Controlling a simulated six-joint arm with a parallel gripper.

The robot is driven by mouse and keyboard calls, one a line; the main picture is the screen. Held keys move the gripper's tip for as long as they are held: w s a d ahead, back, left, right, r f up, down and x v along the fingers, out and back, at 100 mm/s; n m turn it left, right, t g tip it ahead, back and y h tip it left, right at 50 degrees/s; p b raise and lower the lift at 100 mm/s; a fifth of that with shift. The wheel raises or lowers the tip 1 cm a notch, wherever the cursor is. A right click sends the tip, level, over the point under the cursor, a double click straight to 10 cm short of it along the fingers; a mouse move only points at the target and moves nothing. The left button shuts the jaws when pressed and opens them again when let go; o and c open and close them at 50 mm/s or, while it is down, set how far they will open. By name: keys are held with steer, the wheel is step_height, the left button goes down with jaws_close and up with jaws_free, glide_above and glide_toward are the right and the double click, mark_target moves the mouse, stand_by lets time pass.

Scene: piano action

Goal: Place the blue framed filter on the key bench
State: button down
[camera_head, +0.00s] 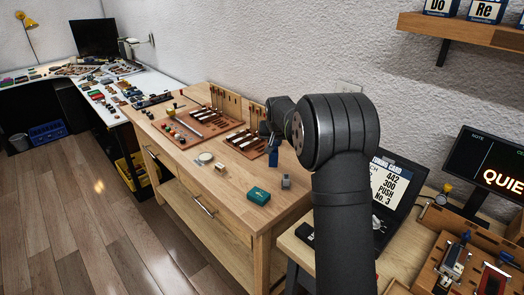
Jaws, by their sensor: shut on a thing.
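The key bench (238,179) is the light wooden workbench in the middle, with drawers in its front. My gripper (272,142) is above the right part of its top, small and partly hidden behind my own arm. A small dark blue piece (273,158), which looks like the blue framed filter, hangs upright below the gripper, and the gripper is shut on it. I cannot tell whether its lower edge touches the bench top.
Brown trays with tools (196,123) fill the back. A laptop (385,190) is at the right. Bare wood lies along the front.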

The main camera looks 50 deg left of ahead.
steer(key=s+a+f, duration=0.1)
steer(key=a+f, duration=0.2)
steer(key=f, duration=0.3)
steer(key=shift+s, duration=0.15)
steer(key=c, duration=1.3)
jaws_free()
steer(key=shift+f, duration=0.15)
steer(key=v, duration=1.2)
